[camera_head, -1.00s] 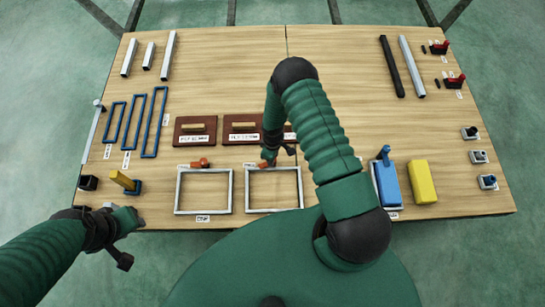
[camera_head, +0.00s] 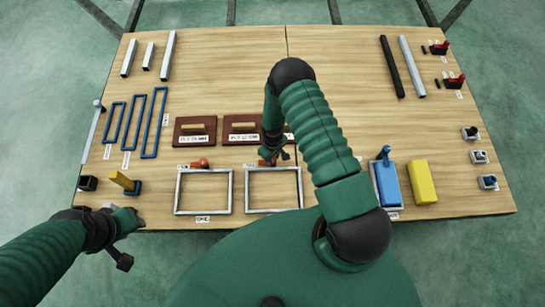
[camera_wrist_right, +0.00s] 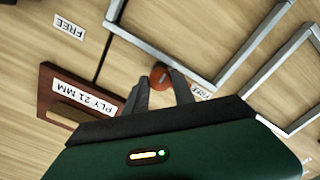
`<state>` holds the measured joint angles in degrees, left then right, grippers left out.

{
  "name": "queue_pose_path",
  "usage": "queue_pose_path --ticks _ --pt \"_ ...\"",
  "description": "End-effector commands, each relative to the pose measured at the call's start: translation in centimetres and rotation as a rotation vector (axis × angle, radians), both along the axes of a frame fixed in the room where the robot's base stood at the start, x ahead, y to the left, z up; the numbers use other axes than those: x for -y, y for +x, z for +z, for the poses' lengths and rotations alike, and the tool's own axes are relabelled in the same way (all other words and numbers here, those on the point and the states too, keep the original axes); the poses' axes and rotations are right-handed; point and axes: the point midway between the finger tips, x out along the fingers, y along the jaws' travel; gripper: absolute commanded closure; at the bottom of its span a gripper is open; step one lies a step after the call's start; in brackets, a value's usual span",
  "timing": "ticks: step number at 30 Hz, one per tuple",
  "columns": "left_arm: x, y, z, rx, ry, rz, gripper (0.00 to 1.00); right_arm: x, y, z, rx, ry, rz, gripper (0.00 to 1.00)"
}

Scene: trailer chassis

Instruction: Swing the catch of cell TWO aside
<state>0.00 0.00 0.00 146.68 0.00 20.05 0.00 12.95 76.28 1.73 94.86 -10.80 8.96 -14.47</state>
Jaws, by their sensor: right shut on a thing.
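Two grey rectangular frames lie at the table's near edge. The left frame (camera_head: 177,194) has a small label that seems to read ONE. The right frame (camera_head: 299,192) shows no label I can read in the head view. An orange catch (camera_head: 200,163) sits at the left frame's far edge. Another orange catch (camera_head: 264,162) is at the right frame's far edge, mostly hidden by my right gripper (camera_head: 273,159). In the right wrist view this catch (camera_wrist_right: 160,77) is between the fingertips (camera_wrist_right: 162,82), which are shut on it. My left gripper (camera_head: 125,222) hangs at the near left edge; its jaws are unclear.
Brown plates with wooden handles (camera_head: 194,128) lie just beyond the frames. A blue block (camera_head: 389,186) and a yellow block (camera_head: 422,181) lie to the right. Blue loops (camera_head: 134,122) and a yellow-handled item (camera_head: 123,181) are at left. The middle back is clear.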

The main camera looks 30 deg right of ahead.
Motion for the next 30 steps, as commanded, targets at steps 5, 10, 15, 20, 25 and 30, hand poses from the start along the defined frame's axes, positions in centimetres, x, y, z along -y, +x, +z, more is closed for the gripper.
queue_pose_path --ticks 5,10,15,20,25,30 --pt "0.0 0.0 0.0 0.0 0.0 0.0 0.64 0.2 0.1 0.1 0.004 -0.002 -0.002 0.63" --pt "0.0 0.0 0.0 0.0 0.0 0.0 0.64 0.1 0.1 0.0 0.001 -0.002 -0.001 0.48" --pt "0.0 0.0 0.0 0.0 0.0 0.0 0.64 0.0 0.0 0.0 0.0 -0.001 0.0 0.48" --pt "0.0 0.0 0.3 0.0 0.0 0.0 0.64 0.0 0.1 0.8 0.001 -0.001 0.0 0.48" --pt "0.0 0.0 1.2 0.0 0.0 0.0 0.64 0.1 0.2 4.8 0.004 -0.001 0.0 0.48" --pt "0.0 0.0 2.1 0.0 0.0 0.0 0.64 0.1 0.2 9.9 0.005 -0.001 0.0 0.48"
